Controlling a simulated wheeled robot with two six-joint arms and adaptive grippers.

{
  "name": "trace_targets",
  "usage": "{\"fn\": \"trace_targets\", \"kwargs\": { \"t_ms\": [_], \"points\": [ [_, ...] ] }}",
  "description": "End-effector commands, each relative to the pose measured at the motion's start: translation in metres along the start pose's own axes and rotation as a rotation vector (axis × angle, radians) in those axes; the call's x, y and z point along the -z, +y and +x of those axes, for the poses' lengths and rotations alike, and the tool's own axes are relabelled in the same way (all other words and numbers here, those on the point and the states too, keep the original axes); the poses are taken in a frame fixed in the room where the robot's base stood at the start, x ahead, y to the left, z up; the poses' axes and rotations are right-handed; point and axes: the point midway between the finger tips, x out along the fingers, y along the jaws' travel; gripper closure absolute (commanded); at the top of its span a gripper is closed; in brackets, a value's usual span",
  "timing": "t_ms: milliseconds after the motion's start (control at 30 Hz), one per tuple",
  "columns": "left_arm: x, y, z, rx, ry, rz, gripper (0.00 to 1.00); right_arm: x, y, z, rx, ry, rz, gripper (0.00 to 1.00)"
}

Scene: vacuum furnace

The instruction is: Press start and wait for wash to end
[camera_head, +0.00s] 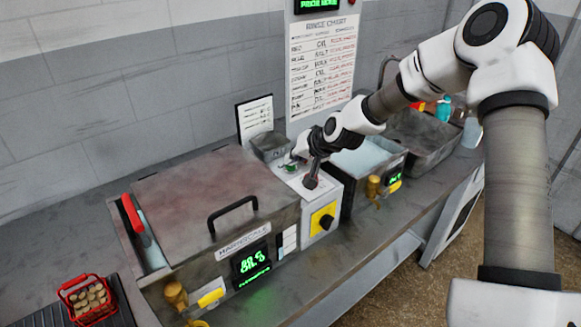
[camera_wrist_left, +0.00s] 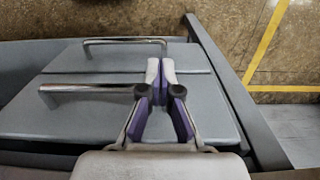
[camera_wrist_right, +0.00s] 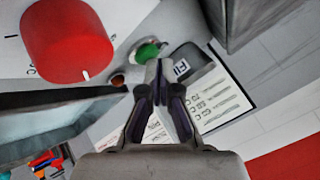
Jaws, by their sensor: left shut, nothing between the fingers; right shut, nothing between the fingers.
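A lidded steel tank (camera_head: 210,195) with a green-lit display (camera_head: 251,263) on its front stands in the middle of the head view. Beside it is a white control box (camera_head: 338,190) with a green button (camera_head: 290,168) on top. My right gripper (camera_head: 310,183) is shut and empty over this box. In the right wrist view the fingertips (camera_wrist_right: 160,66) appear close to the green button (camera_wrist_right: 147,52); I cannot tell whether they touch it. A big red knob (camera_wrist_right: 70,40) is left of them. My left gripper (camera_wrist_left: 160,66) is shut and empty above grey panels with metal handles.
A red basket of round pieces (camera_head: 88,299) stands at the lower left. A second tank (camera_head: 362,158) and a grey basin (camera_head: 422,138) lie right of the control box. A rinse chart (camera_head: 322,65) hangs behind. My right arm covers much of the right side.

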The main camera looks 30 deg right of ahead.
Motion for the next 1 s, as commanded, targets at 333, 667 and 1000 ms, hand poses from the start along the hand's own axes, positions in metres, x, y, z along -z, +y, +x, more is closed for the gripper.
{"fn": "trace_targets", "kwargs": {
  "t_ms": [333, 667, 1000],
  "points": [
    [0.000, 0.000, 0.005, 0.000, 0.000, 0.000, 1.00, -0.003, 0.003, 0.004, 0.000, 0.000, 0.000, 1.00],
    [0.000, 0.000, 0.004, 0.000, 0.000, 0.000, 1.00, -0.003, 0.002, 0.003, 0.000, -0.001, 0.000, 1.00],
    [0.000, 0.000, -0.011, 0.000, 0.000, 0.000, 1.00, 0.006, -0.006, -0.008, 0.000, 0.000, 0.000, 1.00]
  ]
}}
